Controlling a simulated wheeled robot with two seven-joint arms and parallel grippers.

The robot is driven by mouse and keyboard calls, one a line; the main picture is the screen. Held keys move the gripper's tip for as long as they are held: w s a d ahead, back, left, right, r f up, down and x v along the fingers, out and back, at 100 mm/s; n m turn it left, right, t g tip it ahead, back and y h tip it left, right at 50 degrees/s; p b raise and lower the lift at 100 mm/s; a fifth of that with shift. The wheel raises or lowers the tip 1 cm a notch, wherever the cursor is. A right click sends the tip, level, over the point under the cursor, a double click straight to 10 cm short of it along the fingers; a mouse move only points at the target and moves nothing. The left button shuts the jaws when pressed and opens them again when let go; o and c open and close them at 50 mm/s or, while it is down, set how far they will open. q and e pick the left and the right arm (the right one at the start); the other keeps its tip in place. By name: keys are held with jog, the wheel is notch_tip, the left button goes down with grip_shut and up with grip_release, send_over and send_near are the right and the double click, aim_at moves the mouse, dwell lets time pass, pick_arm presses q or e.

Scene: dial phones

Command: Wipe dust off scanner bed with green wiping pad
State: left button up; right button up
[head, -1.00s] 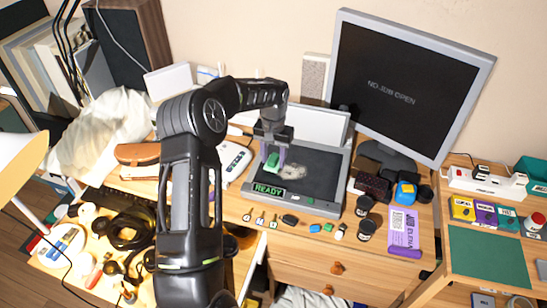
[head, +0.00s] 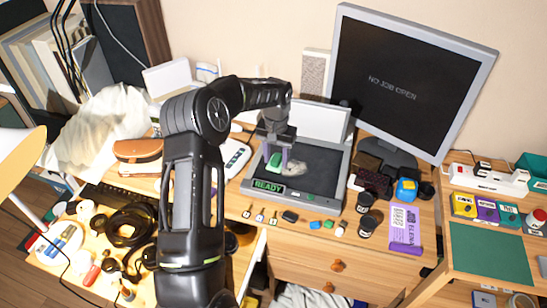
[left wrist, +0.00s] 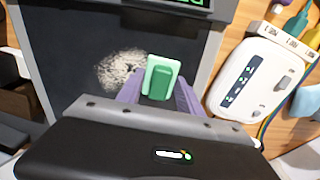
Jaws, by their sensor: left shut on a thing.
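The scanner (head: 335,188) stands on the desk with its white lid raised and a green "READY" display on its front edge. Its dark bed (head: 318,170) has a pale grey dust patch (head: 296,168), which also shows in the left wrist view (left wrist: 122,70). My left gripper (head: 278,162) is shut on the green wiping pad (head: 274,161), just left of the dust in the head view. In the left wrist view the pad (left wrist: 159,78) sits between the purple fingers, beside the dust. I cannot tell whether it touches the bed. My right gripper is not in view.
A monitor (head: 412,80) stands behind the scanner on the right. A white router-like box (left wrist: 250,75) with cables sits beside the scanner. Small items, jars (head: 367,226) and a purple packet (head: 405,228) lie along the desk's front and right.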

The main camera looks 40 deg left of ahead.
aim_at(307, 172)
pick_arm(q)
jog(key=shift+w+d+r, duration=0.1)
jog(key=shift+w+d, duration=0.15)
jog(key=shift+d, duration=0.4)
jog(key=shift+w+d, duration=0.2)
jog(key=shift+d, duration=0.45)
jog(key=shift+d, duration=0.15)
jog(key=shift+w+d+b, duration=0.25)
jog(key=shift+d, duration=0.4)
jog(key=shift+w+d+b, duration=0.25)
jog(key=shift+d, duration=0.4)
jog(key=shift+w+d, duration=0.1)
jog(key=shift+d, duration=0.25)
jog(key=shift+w+d, duration=0.3)
jog(key=shift+d, duration=0.55)
jog(key=shift+w+d, duration=0.3)
jog(key=shift+d, duration=0.55)
